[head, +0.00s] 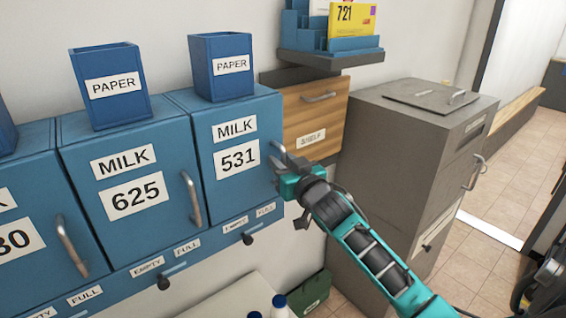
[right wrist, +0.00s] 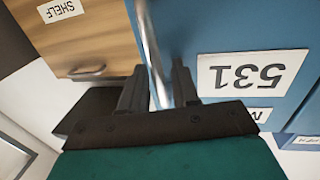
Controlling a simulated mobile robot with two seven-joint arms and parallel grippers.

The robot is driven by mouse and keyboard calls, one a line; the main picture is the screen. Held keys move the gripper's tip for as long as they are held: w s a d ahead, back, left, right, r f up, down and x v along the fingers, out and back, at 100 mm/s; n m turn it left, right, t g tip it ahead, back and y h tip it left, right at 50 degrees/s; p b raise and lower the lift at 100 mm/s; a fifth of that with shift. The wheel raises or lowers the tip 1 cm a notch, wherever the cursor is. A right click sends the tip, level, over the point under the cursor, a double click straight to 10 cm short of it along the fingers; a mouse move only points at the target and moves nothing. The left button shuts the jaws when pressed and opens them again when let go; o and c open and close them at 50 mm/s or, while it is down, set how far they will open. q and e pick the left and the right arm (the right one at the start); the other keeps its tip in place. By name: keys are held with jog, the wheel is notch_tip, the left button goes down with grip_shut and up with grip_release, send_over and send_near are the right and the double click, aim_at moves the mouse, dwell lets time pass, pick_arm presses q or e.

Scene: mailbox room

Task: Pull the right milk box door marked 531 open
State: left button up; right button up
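The blue milk box door marked 531 (head: 238,170) is at the right end of the blue row and looks closed. Its label shows upside down in the right wrist view (right wrist: 253,75). My right gripper (head: 283,184) is at the door's right edge. In the right wrist view, its two dark fingers (right wrist: 159,90) stand close on either side of the grey metal handle (right wrist: 154,45), which fills most of the gap; they look shut on it. The handle's upper end (head: 279,152) shows above the gripper in the head view; its lower part is hidden. My left gripper is not in view.
The milk door 625 (head: 135,190) adjoins on the left. Blue paper holders (head: 221,68) stand on top. A wooden shelf drawer (head: 318,115) is just right, then a grey cabinet (head: 395,150).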

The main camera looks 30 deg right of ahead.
jog(key=shift+w, duration=0.1)
jog(key=shift+c, duration=0.4)
grip_shut()
